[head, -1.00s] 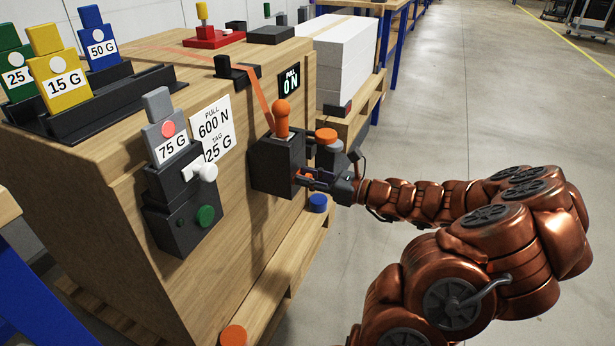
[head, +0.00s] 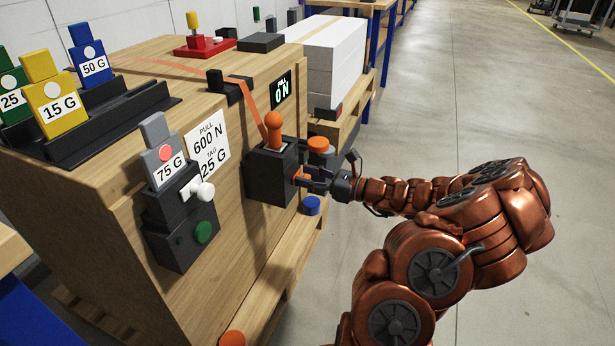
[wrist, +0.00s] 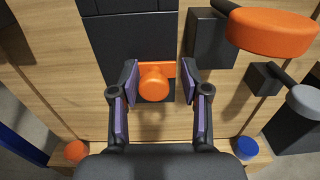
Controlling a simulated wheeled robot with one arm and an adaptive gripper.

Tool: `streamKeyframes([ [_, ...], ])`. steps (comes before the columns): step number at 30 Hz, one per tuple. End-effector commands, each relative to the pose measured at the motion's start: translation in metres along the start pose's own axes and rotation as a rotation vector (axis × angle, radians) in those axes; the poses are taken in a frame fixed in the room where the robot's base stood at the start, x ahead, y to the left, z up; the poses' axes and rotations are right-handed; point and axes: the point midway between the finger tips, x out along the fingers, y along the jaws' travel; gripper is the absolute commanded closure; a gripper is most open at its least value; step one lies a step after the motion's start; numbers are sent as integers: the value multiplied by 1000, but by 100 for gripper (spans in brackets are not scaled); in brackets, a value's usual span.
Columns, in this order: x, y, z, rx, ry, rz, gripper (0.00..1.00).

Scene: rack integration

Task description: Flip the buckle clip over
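A black buckle box (head: 268,178) is fixed to the side of the wooden crate, with an upright orange lever (head: 274,130) on top and an orange strap (head: 251,97) running to it. I take the orange knob (wrist: 153,82) low on the box's face for the buckle clip. In the head view it shows only in part, behind my fingers. My gripper (head: 308,181) is at the box's front. In the wrist view my gripper (wrist: 158,85) has its fingers apart, one on each side of the orange knob, with gaps on both sides.
An orange disc knob (head: 318,144) and a blue button (head: 311,205) are close to my gripper. A display (head: 282,89) reads 0 N beside a sign (head: 207,145) for 600 N, 25 G. A black tag holder (head: 180,240) stands left. Open floor lies right.

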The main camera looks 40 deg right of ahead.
Motion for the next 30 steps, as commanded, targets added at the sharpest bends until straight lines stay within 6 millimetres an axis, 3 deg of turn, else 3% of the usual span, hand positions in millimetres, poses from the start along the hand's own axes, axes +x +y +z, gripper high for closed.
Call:
streamKeyframes([
  [14, -6, 1, 0, 0, 0, 3, 46],
  [20, -31, 1, 0, -1, -1, 2, 46],
  [30, -91, -1, 0, -1, 1, -2, 46],
])
